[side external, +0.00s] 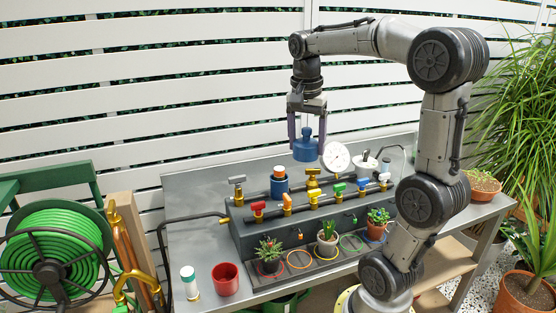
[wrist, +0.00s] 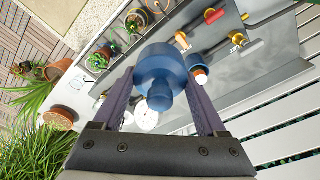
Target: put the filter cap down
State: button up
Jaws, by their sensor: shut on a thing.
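The filter cap is a blue piece with a wide round body and a narrower knob (side external: 306,147). My gripper (side external: 307,137) is shut on it and holds it in the air above the grey manifold block. In the wrist view the cap (wrist: 160,75) sits between the two purple fingers of my gripper (wrist: 163,98). A blue filter housing (side external: 279,187) with a white and orange top stands below and left of the cap. It also shows in the wrist view (wrist: 202,68), right of the cap. The cap is apart from the housing.
The grey bench (side external: 200,215) carries a row of coloured valves, a round white gauge (side external: 337,157) and a white-bodied item with a knob (side external: 366,168). A red cup (side external: 225,279), a white bottle (side external: 190,283) and small potted plants stand in front. The bench's left part has bare room.

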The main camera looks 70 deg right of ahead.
jog(key=shift+s+a, duration=0.15)
jog(key=shift+a, duration=0.1)
jog(key=w+a+f+n+t, duration=0.1)
jog(key=w+a+f+n, duration=0.45)
jog(key=a+f, duration=0.3)
jog(key=w+a+f+n, duration=0.4)
jog(key=w+a+f, duration=0.3)
jog(key=a+f, duration=0.15)
send_over(191, 261)
jog(key=s, duration=0.1)
jog(key=shift+m, duration=0.25)
notch_tip(191, 261, down, 8)
jog(key=shift+s+a, duration=0.15)
jog(key=shift+w+f, duration=0.5)
jog(key=shift+f, duration=1.65)
jog(key=shift+f, duration=0.1)
